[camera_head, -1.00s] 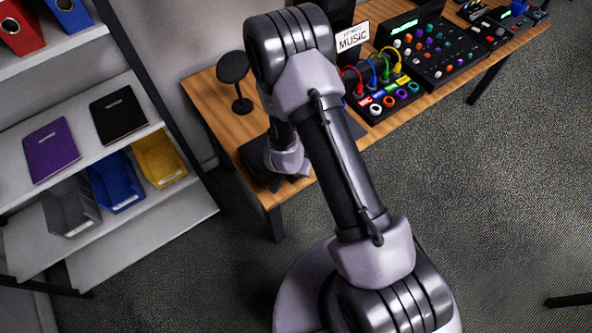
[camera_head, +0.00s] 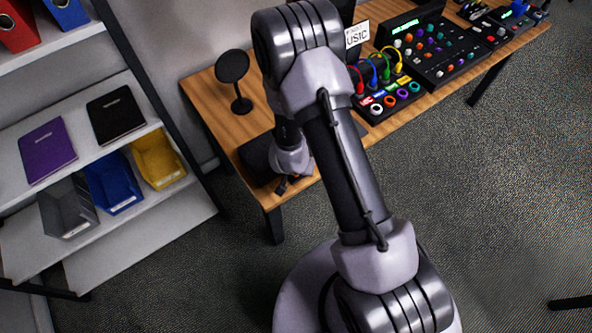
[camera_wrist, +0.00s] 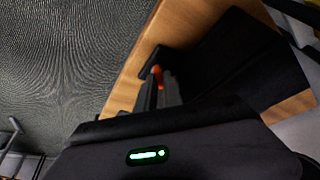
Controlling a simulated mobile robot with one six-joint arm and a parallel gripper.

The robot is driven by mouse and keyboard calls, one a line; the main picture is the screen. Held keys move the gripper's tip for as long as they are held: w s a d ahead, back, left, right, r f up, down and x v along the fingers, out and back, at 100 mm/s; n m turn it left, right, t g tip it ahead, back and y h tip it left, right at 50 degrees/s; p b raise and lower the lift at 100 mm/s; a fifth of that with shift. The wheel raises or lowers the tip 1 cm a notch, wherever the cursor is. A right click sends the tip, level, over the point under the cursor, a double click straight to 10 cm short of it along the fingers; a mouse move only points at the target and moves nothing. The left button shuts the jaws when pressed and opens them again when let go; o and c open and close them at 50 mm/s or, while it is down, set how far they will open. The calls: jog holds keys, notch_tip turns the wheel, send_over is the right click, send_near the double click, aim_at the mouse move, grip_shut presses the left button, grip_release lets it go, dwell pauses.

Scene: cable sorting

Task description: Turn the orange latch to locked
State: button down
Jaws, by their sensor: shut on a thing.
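The orange latch (camera_wrist: 157,71) shows as a small orange piece at the fingertips in the wrist view. My gripper (camera_wrist: 160,86) is shut on it, and the dark fingers hide most of it, so its angle cannot be told. The latch is by a dark case or box (camera_wrist: 232,55) at the edge of the wooden table. In the head view my gripper (camera_head: 284,184) is low at the table's near left corner, beside the dark case (camera_head: 257,160), which my arm partly covers.
The wooden table (camera_head: 205,100) carries a round black stand (camera_head: 233,68), a patch box with coloured cables (camera_head: 385,98) and a mixer (camera_head: 430,55). A shelf with books and bins (camera_head: 122,182) stands at left. Grey floor in front is clear.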

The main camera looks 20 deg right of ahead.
jog(key=n+b, duration=0.2)
jog(key=b, duration=0.1)
jog(key=shift+d+f+n+y, duration=0.15)
jog(key=shift+f+n+y, duration=0.15)
jog(key=shift+y, duration=0.1)
jog(key=n+b, duration=0.1)
jog(key=n+y, duration=0.1)
jog(key=shift+s+d+r+n+t+b, duration=0.1)
jog(key=shift+r+n+t+b, duration=0.1)
jog(key=shift+n+t+b, duration=0.15)
jog(key=shift+r+n+y+p, duration=0.2)
jog(key=shift+n+y+p, duration=0.15)
jog(key=shift+n, duration=0.6)
jog(key=shift+d+n+y+p, duration=0.1)
jog(key=shift+n+y+p, duration=0.25)
jog(key=shift+n+p, duration=0.35)
jog(key=shift+f+n, duration=0.1)
jog(key=shift+n, duration=0.2)
jog(key=c, duration=1.8)
grip_release()
jog(key=shift+o, duration=0.2)
